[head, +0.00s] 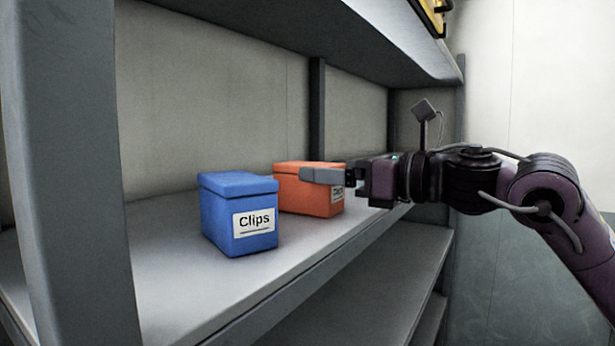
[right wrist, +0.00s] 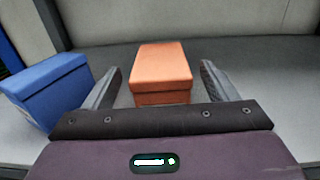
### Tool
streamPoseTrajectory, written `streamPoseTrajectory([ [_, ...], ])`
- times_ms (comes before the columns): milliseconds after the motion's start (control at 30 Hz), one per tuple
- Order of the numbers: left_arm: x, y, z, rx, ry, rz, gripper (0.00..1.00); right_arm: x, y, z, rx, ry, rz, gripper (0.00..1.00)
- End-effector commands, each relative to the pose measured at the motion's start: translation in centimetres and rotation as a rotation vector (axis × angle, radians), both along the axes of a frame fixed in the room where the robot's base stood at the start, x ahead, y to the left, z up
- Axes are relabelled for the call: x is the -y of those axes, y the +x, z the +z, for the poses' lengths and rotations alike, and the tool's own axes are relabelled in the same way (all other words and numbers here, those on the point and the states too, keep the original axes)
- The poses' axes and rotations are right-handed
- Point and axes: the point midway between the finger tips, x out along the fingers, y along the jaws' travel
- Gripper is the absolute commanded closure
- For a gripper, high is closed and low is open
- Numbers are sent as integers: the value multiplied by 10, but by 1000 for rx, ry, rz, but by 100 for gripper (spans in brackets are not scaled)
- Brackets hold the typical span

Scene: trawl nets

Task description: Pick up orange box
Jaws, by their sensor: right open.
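The orange box (head: 310,200) stands upright on the grey shelf, behind and to the right of the blue box in the head view. In the right wrist view the orange box (right wrist: 162,72) lies ahead, between the two spread fingers of my right gripper (right wrist: 160,85). The fingers are open, with a gap on each side of the box. I cannot tell how far the fingertips reach along it. My left gripper is not in view.
A blue box (head: 238,215) labelled "Clips" stands close to the orange box, just outside the left finger in the right wrist view (right wrist: 48,90). The shelf (head: 170,290) has a grey upright (head: 70,170) at left and another shelf above (head: 330,30). Bare shelf lies right of the orange box.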

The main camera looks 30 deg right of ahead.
Motion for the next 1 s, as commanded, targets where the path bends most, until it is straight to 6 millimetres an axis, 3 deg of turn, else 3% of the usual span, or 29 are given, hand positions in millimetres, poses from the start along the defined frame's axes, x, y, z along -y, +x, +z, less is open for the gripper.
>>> streamPoseTrajectory([
  [33,3,-2,11,-3,-3,-1,24,-5,6,5,-3,1,4,20],
  [200,3,1,28,1,-3,-2,24,-17,27,4,-3,3,4,20],
  [567,-5,20,31,28,6,2,24,-21,35,-1,-2,1,0,21],
  [1000,-6,12,30,17,6,2,24,-21,35,1,1,2,0,76],
])
